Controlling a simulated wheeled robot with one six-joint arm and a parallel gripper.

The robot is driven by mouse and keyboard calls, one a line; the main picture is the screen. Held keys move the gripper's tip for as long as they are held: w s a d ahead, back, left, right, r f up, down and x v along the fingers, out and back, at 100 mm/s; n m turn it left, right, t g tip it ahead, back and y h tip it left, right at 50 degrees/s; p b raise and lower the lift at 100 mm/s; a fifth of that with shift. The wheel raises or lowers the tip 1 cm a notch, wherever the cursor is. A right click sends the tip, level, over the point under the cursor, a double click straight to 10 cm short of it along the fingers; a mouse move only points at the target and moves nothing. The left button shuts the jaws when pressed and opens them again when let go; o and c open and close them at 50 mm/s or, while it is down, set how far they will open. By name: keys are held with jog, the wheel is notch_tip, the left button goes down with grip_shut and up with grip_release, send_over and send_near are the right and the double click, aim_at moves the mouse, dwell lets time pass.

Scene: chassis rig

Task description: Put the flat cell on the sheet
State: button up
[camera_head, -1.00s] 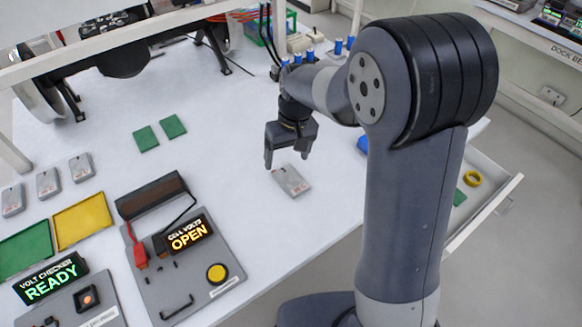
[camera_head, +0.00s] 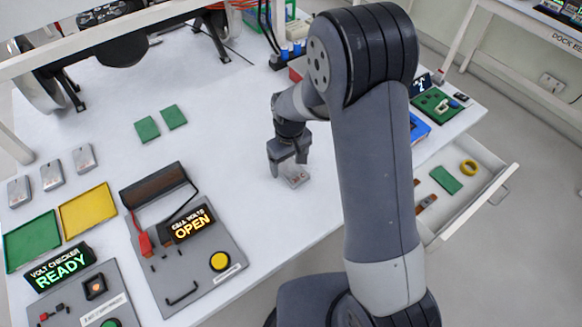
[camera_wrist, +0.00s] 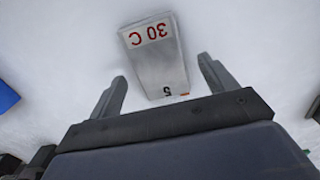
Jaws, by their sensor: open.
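A silver flat cell (camera_head: 294,176) lies on the white table under my gripper (camera_head: 287,168). In the wrist view this cell (camera_wrist: 157,58) shows a red "30 C" marking and a "5". My gripper is open, its fingers on either side of the cell's near end with a gap on each side. Three similar cells stand in a row at the left: one (camera_head: 19,191), another (camera_head: 52,175) and a third (camera_head: 84,158). A yellow rimmed panel (camera_head: 88,211) and a green one (camera_head: 31,243) lie in front of them. I cannot tell which surface is the sheet.
A cell volts rig (camera_head: 215,268) reads OPEN; a volt checker (camera_head: 62,268) reads READY. Two green pads (camera_head: 174,117) lie behind. The table between cell and pads is clear.

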jog(key=shift+f, duration=0.6)
jog(key=shift+c, duration=0.3)
jog(key=shift+r, duration=0.1)
jog(key=c, duration=1.2)
